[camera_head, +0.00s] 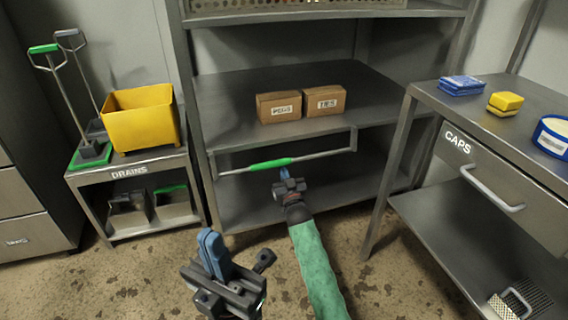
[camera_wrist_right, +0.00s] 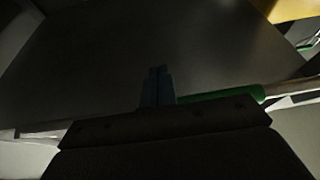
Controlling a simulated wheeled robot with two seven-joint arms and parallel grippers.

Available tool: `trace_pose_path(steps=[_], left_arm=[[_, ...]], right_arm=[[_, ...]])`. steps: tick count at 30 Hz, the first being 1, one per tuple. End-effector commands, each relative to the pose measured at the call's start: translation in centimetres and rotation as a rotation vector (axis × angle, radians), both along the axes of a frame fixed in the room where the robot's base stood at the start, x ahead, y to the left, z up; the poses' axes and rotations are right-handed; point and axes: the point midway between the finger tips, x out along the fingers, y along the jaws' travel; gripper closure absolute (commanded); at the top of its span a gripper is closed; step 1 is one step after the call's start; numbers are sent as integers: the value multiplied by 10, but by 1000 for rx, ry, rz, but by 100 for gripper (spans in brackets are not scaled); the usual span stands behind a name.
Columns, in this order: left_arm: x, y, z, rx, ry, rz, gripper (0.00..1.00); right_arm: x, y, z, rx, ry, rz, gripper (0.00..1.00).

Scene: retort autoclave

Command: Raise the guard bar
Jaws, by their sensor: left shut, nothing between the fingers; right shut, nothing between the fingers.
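The guard bar (camera_head: 234,171) is a thin pale rail with a green grip (camera_head: 270,164), spanning the front of the grey shelf rack below the shelf with the boxes. A bent side arm joins it to the rack at its right end. My right gripper (camera_head: 285,175) is shut and empty, its blue fingertips just below the bar, at the right part of the green grip. In the right wrist view the shut fingers (camera_wrist_right: 157,86) are beside the green grip (camera_wrist_right: 222,95); contact cannot be told. My left gripper (camera_head: 212,252) is shut and empty, low in front of the rack.
Two cardboard boxes (camera_head: 302,103) stand on the shelf above the bar. A drains stand (camera_head: 128,172) with a yellow bin (camera_head: 141,118) is at left. A caps table (camera_head: 478,120) with a drawer handle (camera_head: 492,190) is at right. Floor before the rack is open.

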Motion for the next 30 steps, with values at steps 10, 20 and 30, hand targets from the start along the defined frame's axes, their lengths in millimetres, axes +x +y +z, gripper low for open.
trace_pose_path(steps=[10,20,30], left_arm=[[0,0,5,0,-1,0,100],[0,0,10,0,-1,0,100],[0,0,16,0,-1,0,100]], right_arm=[[-1,0,4,0,0,0,100],[-3,-1,9,0,0,0,100],[-5,-2,14,0,0,0,100]])
